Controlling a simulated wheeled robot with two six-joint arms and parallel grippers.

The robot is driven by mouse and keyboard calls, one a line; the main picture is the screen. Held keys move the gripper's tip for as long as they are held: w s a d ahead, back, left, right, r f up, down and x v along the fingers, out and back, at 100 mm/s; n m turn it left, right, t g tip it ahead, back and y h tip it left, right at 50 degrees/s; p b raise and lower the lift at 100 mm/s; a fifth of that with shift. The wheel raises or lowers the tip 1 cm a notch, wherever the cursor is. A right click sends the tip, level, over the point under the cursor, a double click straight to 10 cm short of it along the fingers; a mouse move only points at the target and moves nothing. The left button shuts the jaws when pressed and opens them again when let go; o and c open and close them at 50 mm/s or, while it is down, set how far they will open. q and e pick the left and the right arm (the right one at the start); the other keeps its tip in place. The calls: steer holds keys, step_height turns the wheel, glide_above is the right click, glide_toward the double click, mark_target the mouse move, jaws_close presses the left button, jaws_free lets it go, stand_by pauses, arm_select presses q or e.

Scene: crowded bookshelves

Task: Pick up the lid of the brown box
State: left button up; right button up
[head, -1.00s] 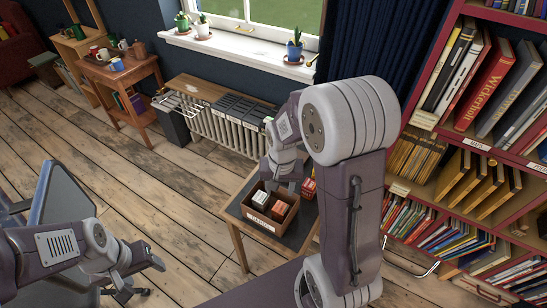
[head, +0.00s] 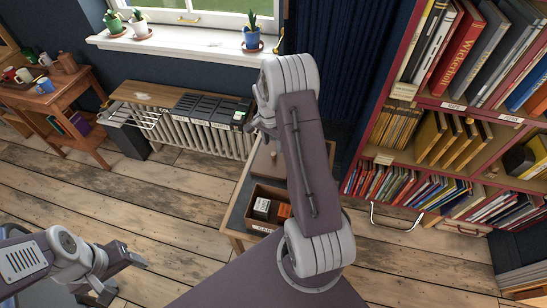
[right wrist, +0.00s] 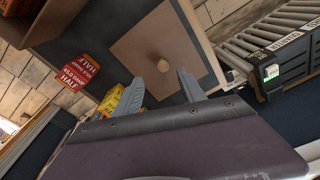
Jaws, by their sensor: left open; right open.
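The lid, a flat brown square with a round knob, lies on the small dark-topped table behind the open brown box (head: 268,192) in the head view. In the right wrist view the lid (right wrist: 148,45) fills the upper middle, and its knob (right wrist: 163,66) shows just beyond the gap between the fingertips. My right gripper (right wrist: 157,82) is open and empty above the lid. My right arm hides much of the table's right side in the head view. My left gripper (head: 122,277) is open and empty at the lower left, far from the lid.
The box holds small red and white packs. A red pack (right wrist: 80,70) and yellow packs (right wrist: 108,102) lie beside the lid. A radiator (head: 205,132) under a wooden shelf stands to the left. A full red bookshelf (head: 440,120) stands at the right.

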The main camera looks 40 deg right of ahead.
mark_target(273, 153)
steer(key=shift+w+f, duration=0.45)
steer(key=shift+f, duration=0.4)
steer(key=f, duration=0.4)
steer(key=shift+s+d, duration=0.1)
steer(key=shift+d, duration=0.1)
steer(key=shift+f, duration=0.4)
jaws_close()
